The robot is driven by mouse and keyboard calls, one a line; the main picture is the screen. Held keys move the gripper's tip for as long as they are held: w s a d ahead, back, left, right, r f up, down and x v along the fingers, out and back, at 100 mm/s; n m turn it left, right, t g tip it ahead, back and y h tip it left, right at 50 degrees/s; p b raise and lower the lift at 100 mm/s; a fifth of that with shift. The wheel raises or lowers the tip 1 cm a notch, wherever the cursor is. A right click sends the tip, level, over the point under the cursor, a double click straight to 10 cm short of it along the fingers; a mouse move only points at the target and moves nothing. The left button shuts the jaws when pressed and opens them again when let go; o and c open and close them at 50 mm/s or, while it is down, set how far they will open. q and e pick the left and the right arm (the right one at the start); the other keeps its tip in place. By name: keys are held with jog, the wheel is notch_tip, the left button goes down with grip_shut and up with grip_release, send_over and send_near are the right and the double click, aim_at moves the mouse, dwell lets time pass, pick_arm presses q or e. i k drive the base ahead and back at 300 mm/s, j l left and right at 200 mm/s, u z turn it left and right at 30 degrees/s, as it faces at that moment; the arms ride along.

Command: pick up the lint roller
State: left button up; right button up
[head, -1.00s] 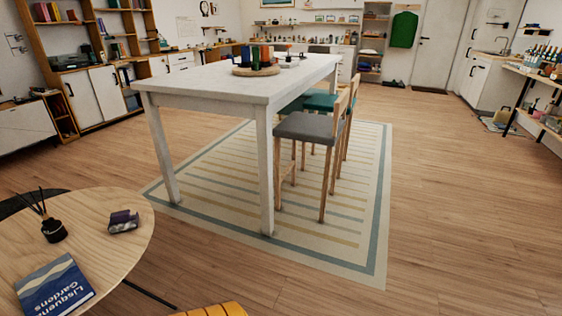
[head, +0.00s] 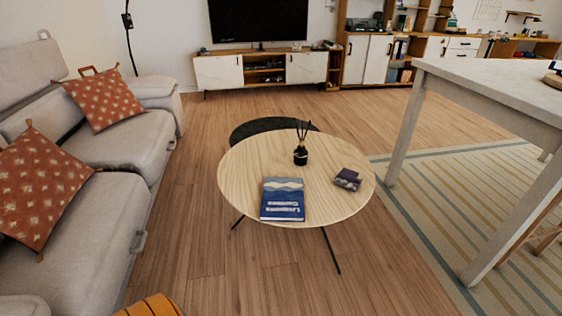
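I see no lint roller that I can make out in the head view. The round wooden coffee table (head: 245,185) in the middle holds a blue book (head: 282,199), a black reed diffuser (head: 300,155) and a small dark purple item (head: 347,179) that is too small to name surely. Neither of my grippers shows in this view.
A grey sofa (head: 105,143) with rust-red cushions (head: 102,98) runs along the left. A tall white table (head: 480,88) stands on a striped rug (head: 430,185) at the right. A TV cabinet (head: 219,73) lines the back wall.

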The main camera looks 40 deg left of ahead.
aim_at(347, 178)
jog(key=u, duration=0.85)
